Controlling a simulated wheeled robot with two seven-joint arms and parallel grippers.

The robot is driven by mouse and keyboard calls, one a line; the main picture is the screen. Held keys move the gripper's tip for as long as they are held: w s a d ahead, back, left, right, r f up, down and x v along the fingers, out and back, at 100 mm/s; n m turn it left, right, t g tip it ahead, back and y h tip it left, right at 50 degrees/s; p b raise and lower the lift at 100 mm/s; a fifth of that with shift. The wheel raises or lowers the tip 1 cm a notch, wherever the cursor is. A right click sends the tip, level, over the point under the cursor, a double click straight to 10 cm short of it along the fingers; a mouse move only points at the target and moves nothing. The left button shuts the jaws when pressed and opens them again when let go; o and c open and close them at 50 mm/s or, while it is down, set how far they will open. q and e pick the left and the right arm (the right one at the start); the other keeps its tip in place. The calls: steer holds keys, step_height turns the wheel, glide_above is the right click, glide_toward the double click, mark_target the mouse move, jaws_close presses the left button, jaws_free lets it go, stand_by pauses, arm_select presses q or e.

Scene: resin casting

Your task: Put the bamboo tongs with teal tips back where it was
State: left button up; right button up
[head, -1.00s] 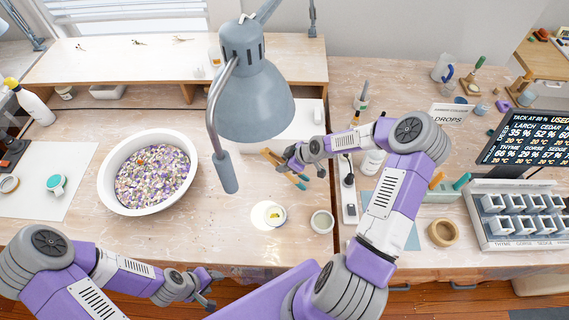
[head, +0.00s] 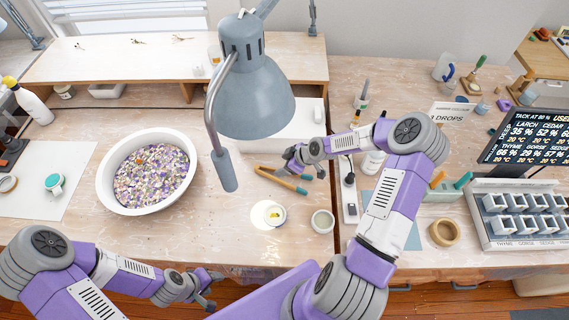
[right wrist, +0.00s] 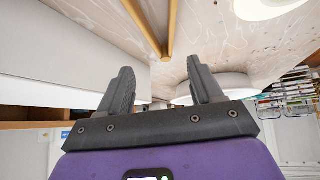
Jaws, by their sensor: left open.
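My right gripper (head: 288,159) is just behind the tongs in the head view. Its two fingers are spread apart with nothing between them in the right wrist view (right wrist: 163,88). My left gripper (head: 211,289) is open and empty near the front edge of the bench.
A grey lamp (head: 255,98) overhangs the bench left of my right gripper. A white bowl (head: 107,190) of coloured chips stands at left. A small lit dish (head: 275,215) and a round cup (head: 322,221) stand in front of the tongs. A white board (head: 270,146) lies behind.

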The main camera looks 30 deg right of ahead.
steer(key=shift+r, duration=0.1)
steer(key=p+v, duration=0.4)
steer(key=v, duration=0.9)
steer(key=s+a+f+m+g, duration=0.1)
steer(key=s+a+f+m, duration=0.1)
steer(key=a, duration=0.6)
steer(key=s+a+f+m+g+y, duration=0.1)
steer(key=s+a+f+m+g, duration=0.1)
steer(key=a+f, duration=0.4)
steer(key=s+a+f+m+g, duration=0.1)
steer(key=s+a+f+m, duration=0.3)
steer(key=a, duration=0.5)
steer(key=shift+s+a+f+y, duration=0.15)
steer(key=shift+s+a+f, duration=0.05)
steer(key=shift+s, duration=0.3)
steer(key=shift+s+a+f+y, duration=0.15)
steer(key=shift+s+a+f, duration=0.1)
steer(key=shift+s, duration=0.3)
steer(key=s+f, duration=0.1)
steer(key=s+m+g+h, duration=0.1)
steer(key=s, duration=0.1)
steer(key=s+f+m, duration=0.1)
steer(key=s, duration=0.1)
steer(key=shift+a+f+h, duration=0.2)
steer(key=shift+f+h, duration=0.1)
steer(key=shift+s+d+f+m+g, duration=0.2)
steer(key=shift+s+m+g, duration=0.1)
steer(key=shift+m, duration=0.1)
